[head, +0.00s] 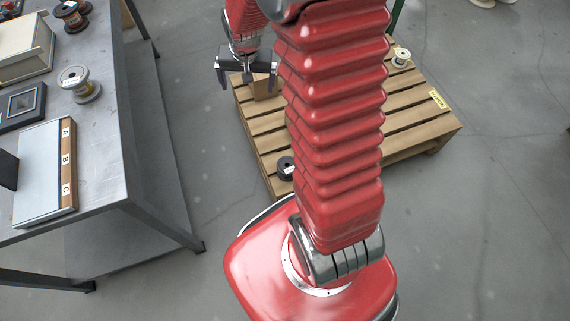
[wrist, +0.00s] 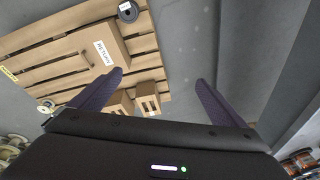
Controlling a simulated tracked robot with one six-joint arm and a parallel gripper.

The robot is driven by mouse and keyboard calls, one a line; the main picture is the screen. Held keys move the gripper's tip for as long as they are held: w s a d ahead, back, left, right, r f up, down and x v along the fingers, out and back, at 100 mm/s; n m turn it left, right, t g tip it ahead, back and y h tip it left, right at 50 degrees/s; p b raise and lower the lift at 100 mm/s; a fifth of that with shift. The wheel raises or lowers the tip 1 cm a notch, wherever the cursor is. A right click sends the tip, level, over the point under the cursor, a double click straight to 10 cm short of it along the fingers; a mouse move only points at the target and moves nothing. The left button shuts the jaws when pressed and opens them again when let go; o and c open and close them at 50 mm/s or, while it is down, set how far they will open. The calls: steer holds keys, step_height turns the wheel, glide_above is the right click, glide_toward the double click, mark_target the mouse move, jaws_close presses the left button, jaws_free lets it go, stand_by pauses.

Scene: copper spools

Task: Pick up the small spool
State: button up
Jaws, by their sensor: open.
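A small pale spool (head: 401,57) stands on the wooden pallet (head: 420,130) near its far right corner in the head view. A small spool at the left edge of the wrist view (wrist: 46,106) appears to be the same one. A black spool (head: 286,168) sits at the pallet's near left corner, partly hidden by my arm; it also shows at the top of the wrist view (wrist: 128,12). I cannot tell for certain which is meant. My gripper (head: 246,82) is open and empty above the pallet's left side, apart from both; its fingers spread wide in the wrist view (wrist: 158,78).
Cardboard boxes (wrist: 98,50) stand on the pallet near my gripper. The workbench (head: 105,150) at the left holds a larger pale spool (head: 78,83), a copper spool (head: 72,15) and trays. Floor lies clear between bench and pallet.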

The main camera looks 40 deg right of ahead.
steer(key=w+d+f+m, duration=0.15)
steer(key=d+f, duration=0.25)
steer(key=f, duration=0.6)
steer(key=m+g, duration=0.3)
steer(key=m, duration=0.3)
glide_above(287, 164)
step_height(287, 164, down, 32)
steer(key=shift+s+a+y, duration=0.3)
steer(key=shift+s, duration=0.05)
steer(key=shift+r+n, duration=0.1)
steer(key=shift+n, duration=0.15)
steer(key=shift+f, duration=4.3)
steer(key=shift+s+d+f, duration=0.1)
steer(key=shift+f, duration=2.5)
